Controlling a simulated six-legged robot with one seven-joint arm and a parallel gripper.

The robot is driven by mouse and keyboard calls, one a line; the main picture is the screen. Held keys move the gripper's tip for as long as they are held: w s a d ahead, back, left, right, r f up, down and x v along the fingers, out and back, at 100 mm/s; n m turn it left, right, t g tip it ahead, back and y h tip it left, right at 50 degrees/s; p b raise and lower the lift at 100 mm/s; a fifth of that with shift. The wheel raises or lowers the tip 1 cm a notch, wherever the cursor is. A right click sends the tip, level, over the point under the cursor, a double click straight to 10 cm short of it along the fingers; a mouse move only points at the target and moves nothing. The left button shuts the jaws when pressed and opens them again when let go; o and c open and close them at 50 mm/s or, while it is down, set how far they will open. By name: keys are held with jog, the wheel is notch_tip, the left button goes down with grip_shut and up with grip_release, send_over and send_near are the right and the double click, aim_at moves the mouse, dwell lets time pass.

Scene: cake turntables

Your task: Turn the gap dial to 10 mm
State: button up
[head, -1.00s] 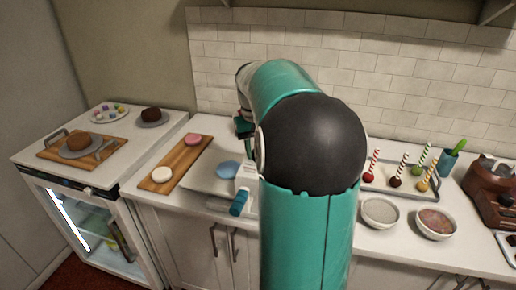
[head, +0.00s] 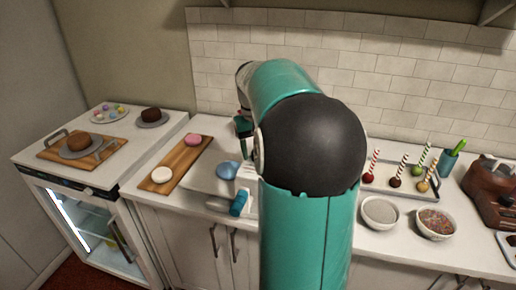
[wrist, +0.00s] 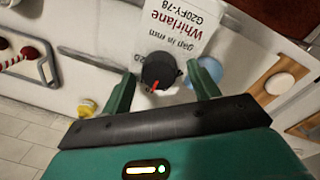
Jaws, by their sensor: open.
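The gap dial (wrist: 158,72) is a round black knob with a red pointer mark, on a white machine panel (wrist: 182,22) lettered "Whirlane" and "gap in mm". The lettering appears upside down in the wrist view. The red mark lies toward the bottom of the picture, slightly left. Scale figures beside the knob are partly hidden and too small to read surely. My gripper (wrist: 161,69) is open, one green finger on each side of the dial. I cannot tell whether the fingers touch it. In the head view my arm hides the dial and most of the machine.
A blue disc (head: 227,170) and a teal handle (head: 239,203) are close to the machine. A wooden board (head: 184,160) with two round pieces lies left. A tray of cake pops (head: 397,182) and two bowls (head: 380,212) stand right.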

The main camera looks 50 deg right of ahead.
notch_tip(320, 180, up, 14)
jog(key=shift+w+a+f, duration=0.2)
jog(key=shift+w+a, duration=0.05)
jog(key=shift+a, duration=0.2)
dwell(0.4)
